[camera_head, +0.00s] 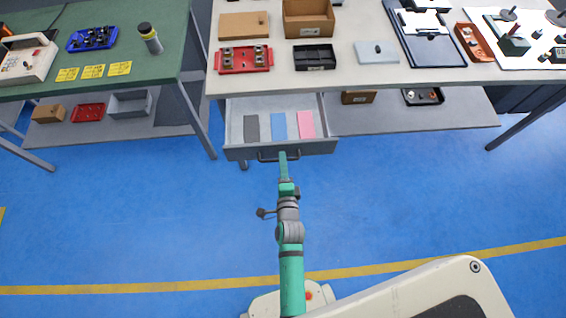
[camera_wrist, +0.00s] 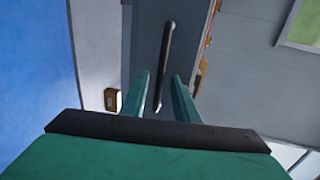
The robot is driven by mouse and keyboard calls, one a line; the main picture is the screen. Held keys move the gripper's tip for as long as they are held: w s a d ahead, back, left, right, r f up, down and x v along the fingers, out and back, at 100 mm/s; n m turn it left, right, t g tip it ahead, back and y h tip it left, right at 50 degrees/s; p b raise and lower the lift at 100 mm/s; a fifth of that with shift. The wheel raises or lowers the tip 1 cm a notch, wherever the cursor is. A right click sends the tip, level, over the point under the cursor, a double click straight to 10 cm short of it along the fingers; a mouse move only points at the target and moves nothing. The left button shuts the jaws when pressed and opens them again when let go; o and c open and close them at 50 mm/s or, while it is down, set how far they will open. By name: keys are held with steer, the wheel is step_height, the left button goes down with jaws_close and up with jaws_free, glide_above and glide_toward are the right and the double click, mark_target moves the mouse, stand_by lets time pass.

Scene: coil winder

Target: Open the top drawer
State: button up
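The grey drawer (camera_head: 236,152) under the white-topped bench stands pulled out, its inside visible from above. A dark grey piece (camera_head: 251,128), a blue piece (camera_head: 278,127) and a pink piece (camera_head: 306,125) lie flat in it. Its dark bar handle (camera_head: 267,159) is on the front; it also shows in the wrist view (camera_wrist: 166,60). My gripper (camera_head: 283,156) is at the handle. In the wrist view, my gripper's two green fingers (camera_wrist: 161,76) stand apart on either side of the bar, with visible gaps, so it looks open around the handle.
The white-topped bench (camera_head: 380,82) carries a red tray (camera_head: 243,59), a black tray (camera_head: 314,57) and a cardboard box (camera_head: 308,18). A green-topped bench (camera_head: 165,66) stands at the left. The blue floor (camera_head: 150,220) before the drawer is clear.

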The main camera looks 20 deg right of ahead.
steer(key=v, duration=1)
steer(key=shift+s, duration=0.35)
steer(key=shift+r, duration=0.1)
steer(key=s+a+r+n+y, duration=0.2)
steer(key=s+a+r+n, duration=0.3)
steer(key=s+n, duration=0.4)
steer(key=s+a+r+n+y, duration=0.1)
steer(key=s+a+r+n, duration=0.5)
steer(key=s+n, duration=0.3)
steer(key=r+n, duration=0.1)
steer(key=n, duration=0.1)
steer(key=shift+r+n+y, duration=0.35)
steer(key=shift+n+y, duration=0.05)
